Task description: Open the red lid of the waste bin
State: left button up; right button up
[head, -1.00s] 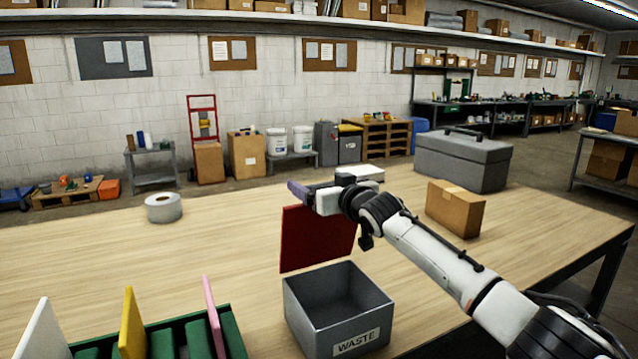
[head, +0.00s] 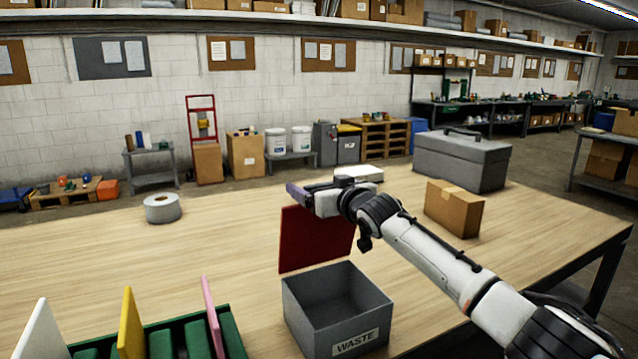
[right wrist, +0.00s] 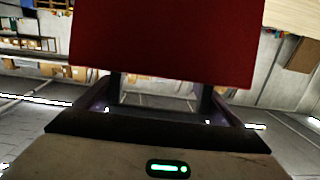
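The grey waste bin (head: 336,320) with a "WASTE" label stands on the table in the head view, its inside showing empty. Its red lid (head: 316,240) stands raised, about upright, at the bin's back edge. My right gripper (head: 298,194) is at the top edge of the lid, with its purple fingers pointing left. In the right wrist view the lid (right wrist: 165,40) fills the upper middle and hides the fingertips. The two fingers are spread apart there with a gap between them, so the gripper looks open. Whether it touches the lid I cannot tell. My left gripper is out of view.
A green rack (head: 230,335) with white, yellow and pink panels is at the front left. A tape roll (head: 162,208) lies at the back left. A cardboard box (head: 454,209) and a grey toolbox (head: 462,160) stand to the right. The table's left middle is clear.

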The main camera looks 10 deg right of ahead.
jog(key=shift+o, duration=1)
jog(key=shift+w+a+f, duration=0.1)
jog(key=shift+f, duration=0.85)
jog(key=shift+r, duration=0.1)
jog(key=shift+s+d, duration=0.2)
jog(key=shift+s, duration=0.4)
jog(key=r+b+v, duration=0.1)
jog(key=v, duration=0.8)
jog(key=shift+b, duration=0.3)
jog(key=shift+f, duration=0.1)
